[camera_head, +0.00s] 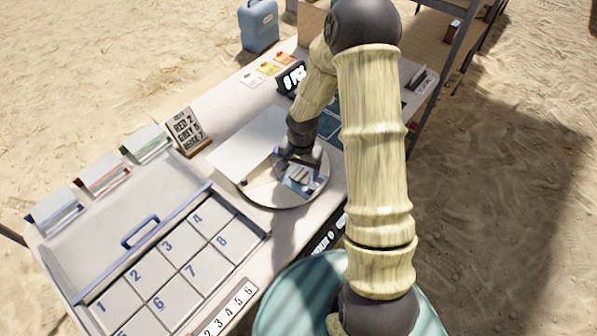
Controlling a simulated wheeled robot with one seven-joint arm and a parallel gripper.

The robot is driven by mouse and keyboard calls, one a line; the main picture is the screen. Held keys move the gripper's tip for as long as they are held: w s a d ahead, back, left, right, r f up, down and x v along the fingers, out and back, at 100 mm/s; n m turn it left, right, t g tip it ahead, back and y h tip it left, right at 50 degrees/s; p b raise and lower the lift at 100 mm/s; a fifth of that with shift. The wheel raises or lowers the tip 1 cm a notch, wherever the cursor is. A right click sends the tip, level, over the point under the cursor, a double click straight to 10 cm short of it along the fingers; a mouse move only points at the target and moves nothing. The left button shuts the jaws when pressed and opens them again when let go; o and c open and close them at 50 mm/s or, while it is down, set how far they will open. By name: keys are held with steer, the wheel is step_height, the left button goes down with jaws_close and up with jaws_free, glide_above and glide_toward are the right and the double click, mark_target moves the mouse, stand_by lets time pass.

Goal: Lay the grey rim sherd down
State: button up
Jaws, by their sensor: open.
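My gripper (296,174) is low over a round pale plate (262,194) on the table, with its fingers pointing down and apart. A small grey and blue-white patch shows at the fingertips. I cannot tell whether it is the grey rim sherd or part of the gripper. The sherd is not clearly seen anywhere else. My arm hides part of the table behind the plate.
A tray with numbered compartments (172,300) and a blue-handled lid (110,225) is at left. Coloured card boxes (147,143) and a lettered sign (187,130) stand behind it. A white board (250,142) adjoins the plate. A blue jug (259,27) stands at the back.

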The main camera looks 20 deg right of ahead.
mark_target(301, 178)
step_height(301, 178, up, 10)
steer(key=shift+s+d+r, duration=0.15)
stand_by(0.7)
steer(key=s+r+n+t, duration=0.2)
steer(key=s+r+n, duration=0.4)
steer(key=s, duration=0.7)
steer(key=shift+s+d+r+n, duration=0.2)
steer(key=shift+s+r+n, duration=0.15)
steer(key=shift+r, duration=0.25)
step_height(301, 178, up, 7)
steer(key=p, duration=0.7)
